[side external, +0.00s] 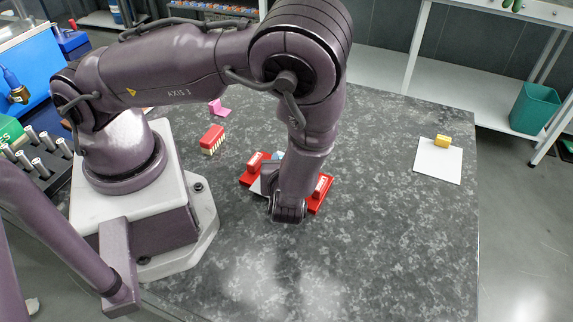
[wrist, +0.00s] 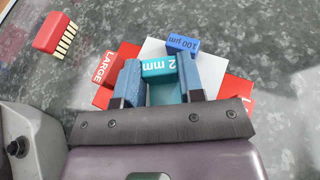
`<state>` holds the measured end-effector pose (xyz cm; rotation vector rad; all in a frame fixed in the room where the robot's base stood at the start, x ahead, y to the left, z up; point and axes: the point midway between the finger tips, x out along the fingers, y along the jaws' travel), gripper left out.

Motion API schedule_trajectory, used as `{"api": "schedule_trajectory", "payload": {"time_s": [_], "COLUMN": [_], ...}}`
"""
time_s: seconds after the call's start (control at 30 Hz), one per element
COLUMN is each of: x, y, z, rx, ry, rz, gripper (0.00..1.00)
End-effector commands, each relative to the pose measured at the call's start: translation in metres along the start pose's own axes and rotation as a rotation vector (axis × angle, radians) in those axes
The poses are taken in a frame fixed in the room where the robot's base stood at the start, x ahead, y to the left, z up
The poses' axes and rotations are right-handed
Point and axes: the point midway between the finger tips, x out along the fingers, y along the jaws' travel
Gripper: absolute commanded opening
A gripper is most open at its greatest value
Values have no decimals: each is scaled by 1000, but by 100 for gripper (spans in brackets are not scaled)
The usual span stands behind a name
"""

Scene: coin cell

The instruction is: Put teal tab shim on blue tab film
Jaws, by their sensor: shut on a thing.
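In the wrist view my gripper (wrist: 158,70) is shut on the teal tab shim (wrist: 159,66), marked "2 mm", with its tab between the two blue-grey fingers. Part of its teal sheet shows between the fingers below the tab. The blue tab film (wrist: 182,44), marked "100 µm", is just beyond the teal tab; a white sheet (wrist: 152,47) lies beside it, over red parts. I cannot tell whether the shim touches the film. In the side view my wrist hides most of this stack.
Red tabbed pieces (side external: 320,186) lie under and around the stack, one marked "LARGE" (wrist: 107,66). A red block with cream teeth (side external: 211,138) and a pink piece (side external: 218,107) stand to the left. A white sheet with a yellow tab (side external: 437,160) lies far right. The counter between is clear.

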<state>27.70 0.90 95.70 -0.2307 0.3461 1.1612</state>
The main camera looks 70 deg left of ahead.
Motion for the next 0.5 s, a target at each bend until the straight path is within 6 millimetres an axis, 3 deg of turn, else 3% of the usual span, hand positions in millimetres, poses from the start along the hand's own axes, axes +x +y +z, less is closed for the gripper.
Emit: {"api": "schedule_trajectory", "payload": {"time_s": [0.47,0.5], "x": [5,5], "y": [0,0], "z": [-11,-11], "rx": [-1,-1], "ry": [1,1], "rz": [0,0], "gripper": [13,40]}}
